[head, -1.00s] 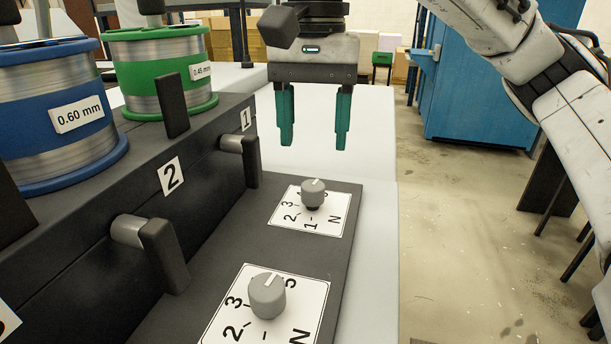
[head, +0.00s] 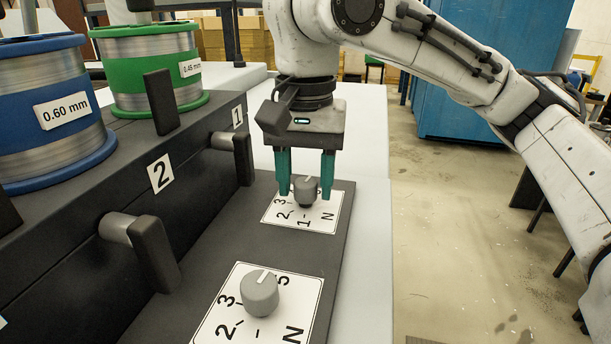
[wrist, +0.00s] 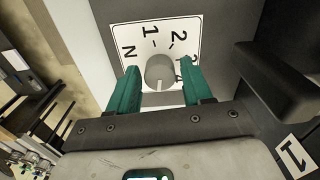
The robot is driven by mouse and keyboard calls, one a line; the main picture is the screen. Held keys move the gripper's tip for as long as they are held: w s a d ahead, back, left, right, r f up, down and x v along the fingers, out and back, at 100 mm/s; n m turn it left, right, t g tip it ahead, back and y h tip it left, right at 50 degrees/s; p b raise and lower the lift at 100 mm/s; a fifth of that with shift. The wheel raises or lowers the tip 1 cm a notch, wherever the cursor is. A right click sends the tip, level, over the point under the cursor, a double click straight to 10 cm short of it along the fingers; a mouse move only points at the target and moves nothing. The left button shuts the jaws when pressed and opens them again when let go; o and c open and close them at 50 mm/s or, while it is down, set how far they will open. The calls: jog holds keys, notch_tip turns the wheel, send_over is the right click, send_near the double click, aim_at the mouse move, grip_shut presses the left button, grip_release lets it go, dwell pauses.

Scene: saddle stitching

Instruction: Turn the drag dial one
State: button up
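The far drag dial (head: 306,190), a grey knob on a white scale plate (head: 322,221), sits beside the lever marked 1. My gripper (head: 306,184) is lowered over it with teal fingers apart, one on each side of the knob. In the wrist view the knob (wrist: 159,70) lies between the two fingers (wrist: 160,82), with a visible gap on at least the left side; contact on the right is unclear. The plate shows N, 1, 2, 3 and a partly hidden 4. The knob's white mark points toward my gripper's palm in the wrist view.
A second grey dial (head: 260,292) stands on its own plate nearer me. Levers (head: 233,153) and (head: 142,245) another lever stick out from the dark housing at left. A green spool (head: 150,68) and a blue spool (head: 50,110) stand on top. The pale table (head: 368,240) is bare at right.

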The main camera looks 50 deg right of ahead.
jog(key=c, duration=0.8)
jog(key=shift+r+n, duration=0.1)
jog(key=shift+n, duration=0.2)
